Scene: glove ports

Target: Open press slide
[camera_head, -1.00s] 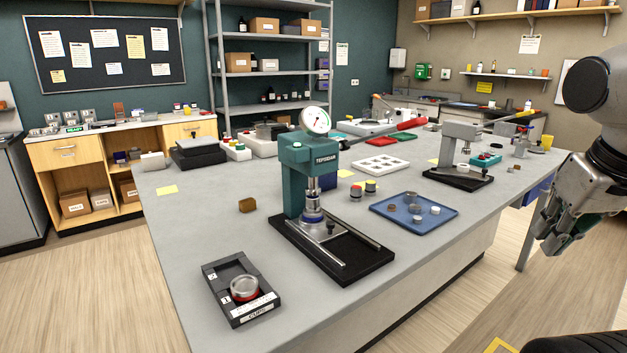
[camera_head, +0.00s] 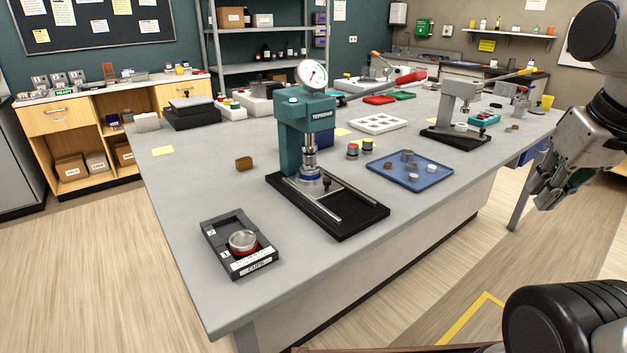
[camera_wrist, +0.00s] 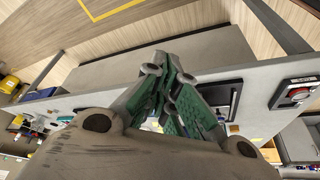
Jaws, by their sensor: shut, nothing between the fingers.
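The teal press (camera_head: 303,125) stands on the grey table, with a round dial on top and a red-handled lever reaching right. Its slide (camera_head: 323,186) is the plate and rails on the black base (camera_head: 345,212); a small dark upright knob (camera_head: 326,172) stands on it. The slide plate sits under the ram, at the column end of the rails. The front part of the rails is bare. My gripper (camera_head: 545,200) is at the right, off the table edge and well apart from the press. In the wrist view my gripper (camera_wrist: 168,60) has its green-padded fingers together and empty.
A black cup tray (camera_head: 215,232) holds a round metal cup at the table's front left. A blue tray (camera_head: 440,177) with several small pieces lies right of the press. A grey press (camera_head: 455,110) stands farther back. Floor is free before the table.

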